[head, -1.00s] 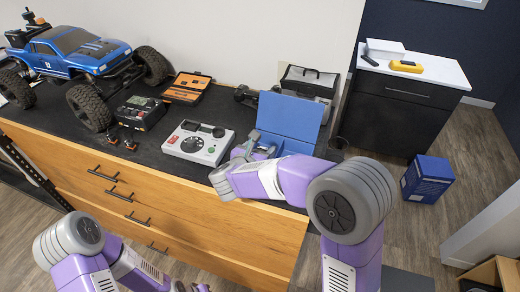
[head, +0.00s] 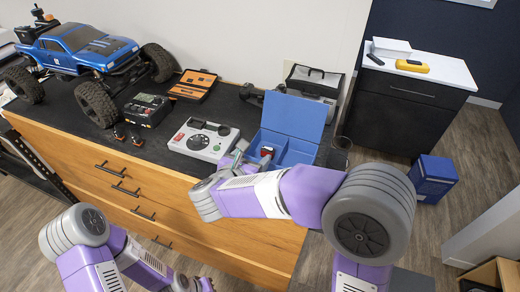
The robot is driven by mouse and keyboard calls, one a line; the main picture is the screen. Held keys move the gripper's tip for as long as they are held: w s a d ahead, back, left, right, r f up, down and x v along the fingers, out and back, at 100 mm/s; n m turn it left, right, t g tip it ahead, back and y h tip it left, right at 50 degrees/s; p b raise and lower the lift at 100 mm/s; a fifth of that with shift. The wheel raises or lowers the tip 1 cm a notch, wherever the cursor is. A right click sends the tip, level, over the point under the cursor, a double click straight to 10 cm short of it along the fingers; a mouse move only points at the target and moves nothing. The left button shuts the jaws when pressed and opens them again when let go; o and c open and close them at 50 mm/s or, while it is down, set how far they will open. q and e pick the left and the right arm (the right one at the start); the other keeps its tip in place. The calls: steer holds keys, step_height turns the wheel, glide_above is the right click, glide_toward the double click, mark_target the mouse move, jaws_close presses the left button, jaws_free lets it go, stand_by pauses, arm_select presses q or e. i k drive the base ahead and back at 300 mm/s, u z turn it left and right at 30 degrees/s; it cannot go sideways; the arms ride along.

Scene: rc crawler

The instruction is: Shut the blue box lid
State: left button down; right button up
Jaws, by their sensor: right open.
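The blue box (head: 296,152) sits open at the right end of the black-topped workbench. Its blue lid (head: 296,116) stands raised at the back of the box. A small red and dark item (head: 266,152) is in its left compartment. My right gripper (head: 238,154) is open at the box's left front corner, low and beside the grey control unit, partly hidden by its own wrist; I cannot tell whether it touches the box. My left gripper (head: 194,284) is at the bottom edge, in front of the drawers, and its fingers are too cut off to read.
The grey control unit (head: 204,139) stands just left of the box. A black case (head: 314,82) is behind the lid. A charger (head: 147,109), an orange tool case (head: 193,85) and a blue RC truck (head: 85,50) fill the bench's left. Floor lies right of the bench.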

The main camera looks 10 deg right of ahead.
mark_target(290, 115)
steer(key=k, duration=1)
